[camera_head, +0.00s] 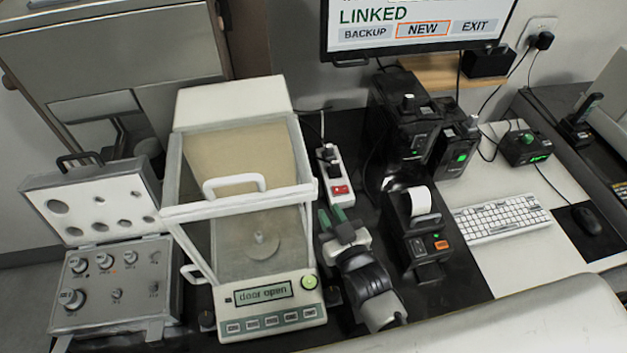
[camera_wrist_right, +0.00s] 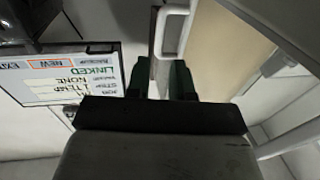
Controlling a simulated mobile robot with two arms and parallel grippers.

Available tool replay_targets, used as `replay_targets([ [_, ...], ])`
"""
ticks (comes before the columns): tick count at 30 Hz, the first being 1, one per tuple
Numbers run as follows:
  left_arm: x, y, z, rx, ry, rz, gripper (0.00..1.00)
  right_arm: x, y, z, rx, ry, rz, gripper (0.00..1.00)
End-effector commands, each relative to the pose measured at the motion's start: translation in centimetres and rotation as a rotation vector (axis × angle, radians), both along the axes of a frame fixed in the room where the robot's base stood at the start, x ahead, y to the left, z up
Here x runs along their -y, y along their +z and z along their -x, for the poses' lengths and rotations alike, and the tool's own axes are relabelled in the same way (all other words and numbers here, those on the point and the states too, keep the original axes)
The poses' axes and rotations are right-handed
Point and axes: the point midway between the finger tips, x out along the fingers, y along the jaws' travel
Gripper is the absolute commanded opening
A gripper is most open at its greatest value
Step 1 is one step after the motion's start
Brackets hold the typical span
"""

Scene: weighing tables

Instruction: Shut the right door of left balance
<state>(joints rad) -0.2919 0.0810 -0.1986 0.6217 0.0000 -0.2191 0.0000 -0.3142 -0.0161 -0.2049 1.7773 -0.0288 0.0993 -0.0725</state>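The left balance (camera_head: 235,105) is a white box with a glass draft shield, a round pan inside, and a display (camera_head: 263,293) reading "door open". A white handle (camera_head: 234,184) shows on its top, and another (camera_head: 194,274) at its lower left. I cannot make out the right door's position in the head view. My right gripper (camera_head: 333,216), with green fingertips, is just right of the shield. In the right wrist view the right gripper (camera_wrist_right: 160,80) has its fingers apart, with a white loop handle (camera_wrist_right: 172,32) beyond them; contact is unclear. My left gripper is not in view.
An open weight case (camera_head: 110,285) stands left of the balance. A power strip (camera_head: 336,178), a black printer (camera_head: 420,235) and dark devices (camera_head: 405,125) crowd the right side. A keyboard (camera_head: 500,217) lies farther right. A monitor (camera_head: 415,25) hangs behind.

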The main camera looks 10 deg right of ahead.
Motion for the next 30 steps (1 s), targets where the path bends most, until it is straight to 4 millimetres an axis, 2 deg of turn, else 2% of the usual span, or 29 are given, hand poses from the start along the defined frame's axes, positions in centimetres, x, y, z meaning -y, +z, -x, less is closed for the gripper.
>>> replay_targets([
  [1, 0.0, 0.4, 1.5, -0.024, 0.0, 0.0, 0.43, -0.2, 0.3, -1.2, 0.003, -0.001, -0.002, 0.22],
  [3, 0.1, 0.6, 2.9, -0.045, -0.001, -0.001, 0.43, -0.5, 0.4, -2.6, 0.003, -0.001, -0.001, 0.22],
  [5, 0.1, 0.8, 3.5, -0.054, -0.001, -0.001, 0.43, -0.7, 0.4, -3.7, 0.003, -0.001, -0.001, 0.22],
  [8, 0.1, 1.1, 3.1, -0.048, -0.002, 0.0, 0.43, -1.0, 0.4, -5.4, 0.002, -0.001, -0.001, 0.22],
  [12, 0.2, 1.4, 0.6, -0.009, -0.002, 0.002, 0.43, -1.3, 0.2, -7.1, 0.0, -0.001, -0.001, 0.22],
  [15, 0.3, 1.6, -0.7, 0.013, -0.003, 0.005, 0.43, -1.5, 0.2, -7.8, 0.0, -0.001, 0.0, 0.22],
  [17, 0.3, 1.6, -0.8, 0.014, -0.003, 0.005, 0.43, -1.5, 0.1, -8.0, -0.001, -0.001, -0.001, 0.22],
  [25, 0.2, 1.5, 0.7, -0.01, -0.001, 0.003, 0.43, -1.5, 0.1, -8.1, -0.001, -0.001, -0.001, 0.22],
  [29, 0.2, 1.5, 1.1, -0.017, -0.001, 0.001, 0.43, -1.5, 0.1, -8.1, -0.001, 0.0, -0.001, 0.02],
  [30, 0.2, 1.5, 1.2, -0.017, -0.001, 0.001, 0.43, -1.5, 0.1, -8.0, -0.001, 0.0, -0.001, 0.0],
])
